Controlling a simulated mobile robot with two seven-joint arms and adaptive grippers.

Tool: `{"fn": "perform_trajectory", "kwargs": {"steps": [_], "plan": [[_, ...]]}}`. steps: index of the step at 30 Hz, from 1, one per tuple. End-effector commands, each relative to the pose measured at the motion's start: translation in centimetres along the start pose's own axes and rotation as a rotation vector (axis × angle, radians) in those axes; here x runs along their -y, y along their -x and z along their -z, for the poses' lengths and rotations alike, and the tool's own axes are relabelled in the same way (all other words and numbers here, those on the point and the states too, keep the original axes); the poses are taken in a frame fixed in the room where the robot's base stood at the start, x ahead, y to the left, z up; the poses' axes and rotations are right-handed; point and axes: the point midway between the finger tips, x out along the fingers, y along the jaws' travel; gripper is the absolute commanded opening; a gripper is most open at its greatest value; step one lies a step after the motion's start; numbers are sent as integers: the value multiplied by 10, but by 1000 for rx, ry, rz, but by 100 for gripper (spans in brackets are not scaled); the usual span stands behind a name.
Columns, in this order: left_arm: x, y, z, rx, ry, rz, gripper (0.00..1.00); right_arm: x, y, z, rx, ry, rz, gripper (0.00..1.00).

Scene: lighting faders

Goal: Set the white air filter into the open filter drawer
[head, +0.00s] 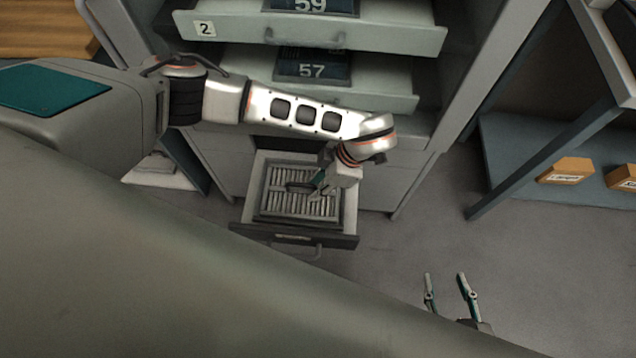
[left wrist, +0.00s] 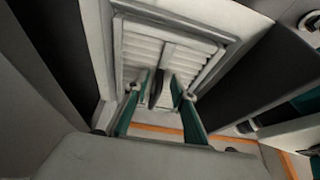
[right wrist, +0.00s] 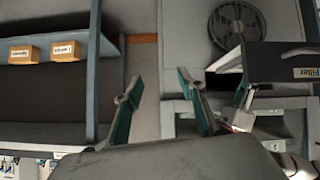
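The white air filter (head: 297,207) has pale pleats, a grey rim and a dark handle. It lies inside the open filter drawer (head: 349,214) at the bottom of the cabinet; I cannot tell whether it is fully down. In the left wrist view the filter (left wrist: 143,48) looks level within pale walls. My left gripper (head: 318,184) is above the filter at its handle. In the left wrist view the fingers (left wrist: 159,82) stand on either side of the dark handle, with small gaps showing. My right gripper (head: 448,280) is open and empty, away from the drawer, over the floor.
Two upper drawers (head: 310,37) stick out above my left arm, with panels marked 59 and 57. A shelf (head: 530,150) with orange boxes (head: 566,170) stands at the right. The floor (head: 420,225) between drawer and shelf is clear. A round fan grille (right wrist: 238,25) shows in the right wrist view.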

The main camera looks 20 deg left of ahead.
Motion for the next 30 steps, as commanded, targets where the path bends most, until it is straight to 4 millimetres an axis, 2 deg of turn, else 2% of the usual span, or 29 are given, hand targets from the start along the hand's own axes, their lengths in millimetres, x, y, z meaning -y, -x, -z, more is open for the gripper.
{"fn": "perform_trajectory", "kwargs": {"steps": [7,10,14,18,24,30], "plan": [[0,1,0,0,0,0,24,0,0,-2,4,0,1,40],[-1,7,1,2,0,-3,24,0,0,1,-1,1,-1,40],[-3,29,2,5,2,-9,24,-4,2,12,-17,5,-7,40],[-4,60,2,5,2,-12,24,-8,4,17,-25,8,-14,40],[-3,97,2,3,3,-9,24,-8,6,4,1,7,-16,40],[-1,118,2,1,1,-4,24,-8,8,-4,18,5,-18,40]]}}
